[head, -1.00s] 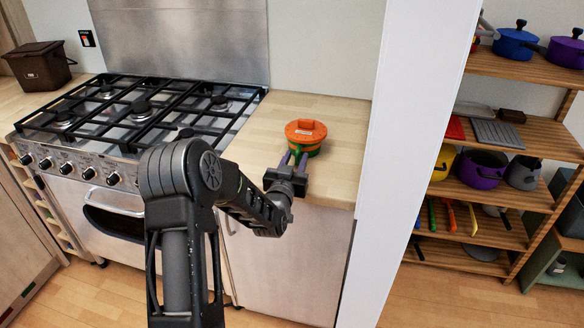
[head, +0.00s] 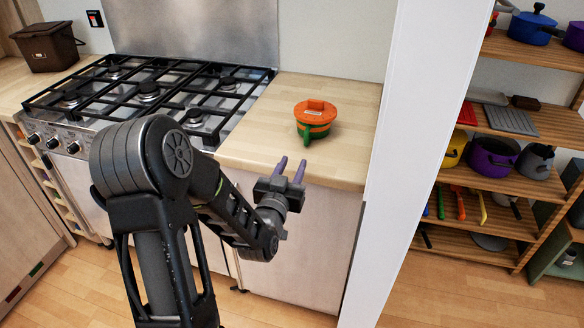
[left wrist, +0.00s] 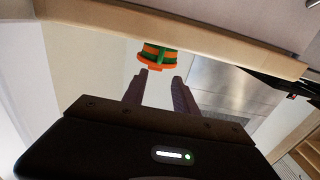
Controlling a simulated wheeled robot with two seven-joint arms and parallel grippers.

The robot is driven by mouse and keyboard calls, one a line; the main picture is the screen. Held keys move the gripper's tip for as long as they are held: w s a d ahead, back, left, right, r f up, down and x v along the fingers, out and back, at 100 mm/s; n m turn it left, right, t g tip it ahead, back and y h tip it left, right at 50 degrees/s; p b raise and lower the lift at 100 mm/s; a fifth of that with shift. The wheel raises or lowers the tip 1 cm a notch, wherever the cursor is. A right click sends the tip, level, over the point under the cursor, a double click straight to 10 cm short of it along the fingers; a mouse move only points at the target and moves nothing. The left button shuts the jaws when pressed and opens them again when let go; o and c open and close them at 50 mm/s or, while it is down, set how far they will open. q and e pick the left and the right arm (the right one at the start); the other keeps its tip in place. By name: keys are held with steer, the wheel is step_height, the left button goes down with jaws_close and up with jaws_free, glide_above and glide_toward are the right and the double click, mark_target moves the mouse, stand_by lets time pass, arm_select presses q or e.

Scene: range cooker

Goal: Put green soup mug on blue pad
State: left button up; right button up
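The green soup mug (head: 315,118) has an orange lid and an orange band. It stands upright on the wooden counter to the right of the hob, with its green handle toward me. It also shows in the left wrist view (left wrist: 158,54), beyond the fingertips. My left gripper (head: 291,162) is open and empty in front of the counter edge, apart from the mug. Its two purple-grey fingers also show in the left wrist view (left wrist: 160,77). I see no blue pad in these frames. My right gripper is not in view.
A black-grated hob (head: 150,92) lies left of the mug. A brown bin (head: 46,47) stands at the far left. A white wall end (head: 415,130) bounds the counter on the right. Beyond it, a wooden shelf unit (head: 515,125) holds pots and utensils. Counter around the mug is clear.

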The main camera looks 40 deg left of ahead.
arm_select(q)
steer(key=shift+f, duration=0.1)
stand_by(0.6)
steer(key=s+d+f+m+g+h, duration=0.1)
steer(key=s+d+f+g+h, duration=0.2)
steer(key=d+f, duration=0.75)
steer(key=s+d+f+g+h, duration=0.2)
steer(key=d+f+g+h, duration=0.35)
steer(key=f, duration=0.75)
steer(key=s+d+f+g+h, duration=0.1)
steer(key=s+d+f+g, duration=0.3)
steer(key=s+d, duration=0.5)
steer(key=s+d+f+m+g, duration=0.1)
steer(key=s+d+f+g, duration=0.3)
steer(key=s+d+f, duration=0.4)
steer(key=s+d, duration=0.1)
steer(key=s, duration=0.3)
steer(key=shift+s+h, duration=0.25)
steer(key=shift+h, duration=0.1)
steer(key=shift+o, duration=0.5)
